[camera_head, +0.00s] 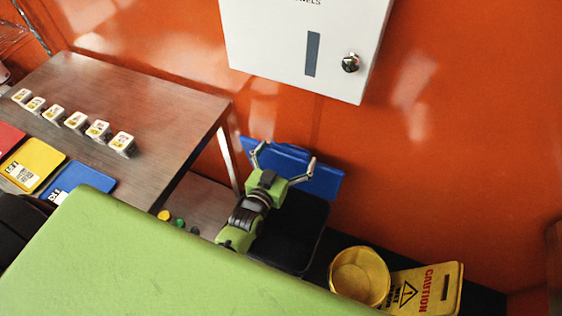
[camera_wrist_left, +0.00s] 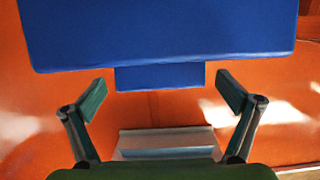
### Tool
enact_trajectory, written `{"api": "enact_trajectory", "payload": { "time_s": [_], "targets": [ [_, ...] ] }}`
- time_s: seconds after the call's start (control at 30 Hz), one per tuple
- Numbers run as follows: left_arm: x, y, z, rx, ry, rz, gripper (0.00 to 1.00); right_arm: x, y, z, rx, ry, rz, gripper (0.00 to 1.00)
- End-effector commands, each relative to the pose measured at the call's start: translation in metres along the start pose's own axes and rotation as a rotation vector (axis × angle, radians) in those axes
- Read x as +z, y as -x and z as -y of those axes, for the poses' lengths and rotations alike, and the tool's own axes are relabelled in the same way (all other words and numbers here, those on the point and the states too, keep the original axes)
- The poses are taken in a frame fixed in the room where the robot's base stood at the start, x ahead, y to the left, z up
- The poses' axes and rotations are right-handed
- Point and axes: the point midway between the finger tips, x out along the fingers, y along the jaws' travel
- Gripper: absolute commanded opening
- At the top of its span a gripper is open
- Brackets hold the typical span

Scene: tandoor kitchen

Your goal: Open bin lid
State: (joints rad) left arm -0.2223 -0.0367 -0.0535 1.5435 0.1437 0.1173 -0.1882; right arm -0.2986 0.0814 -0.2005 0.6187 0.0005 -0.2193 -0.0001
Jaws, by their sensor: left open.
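The bin has a dark, open-topped body (camera_head: 302,225) below the orange wall. Its blue lid (camera_head: 326,180) stands raised and tilted up at the back, near the wall. My left gripper (camera_head: 284,158) is over the bin, its fingers spread in front of the lid and empty. In the left wrist view the lid (camera_wrist_left: 165,30) fills the top, with a small blue tab (camera_wrist_left: 160,76) at its lower edge. The open fingers (camera_wrist_left: 162,88) lie on either side of the tab, with gaps visible. My arm hides part of the bin. My right gripper is not in view.
A metal table (camera_head: 150,95) at left holds a row of small white labelled blocks (camera_head: 77,121) and coloured boards (camera_head: 80,178).

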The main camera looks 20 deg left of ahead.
Motion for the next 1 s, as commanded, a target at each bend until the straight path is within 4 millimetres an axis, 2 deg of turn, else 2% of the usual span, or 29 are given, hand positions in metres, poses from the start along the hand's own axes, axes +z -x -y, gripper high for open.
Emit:
{"api": "enact_trajectory", "payload": {
  "time_s": [0.5,0.7,1.0],
  "targets": [
    [0.000,0.094,0.000,0.000,-0.001,-0.001,1.00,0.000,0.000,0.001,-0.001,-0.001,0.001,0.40],
    [-0.001,0.112,0.000,0.000,0.000,-0.003,1.00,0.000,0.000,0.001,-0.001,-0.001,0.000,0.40],
    [-0.002,0.114,0.000,0.000,0.000,-0.005,1.00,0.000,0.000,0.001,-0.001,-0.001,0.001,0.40]
  ]
}}
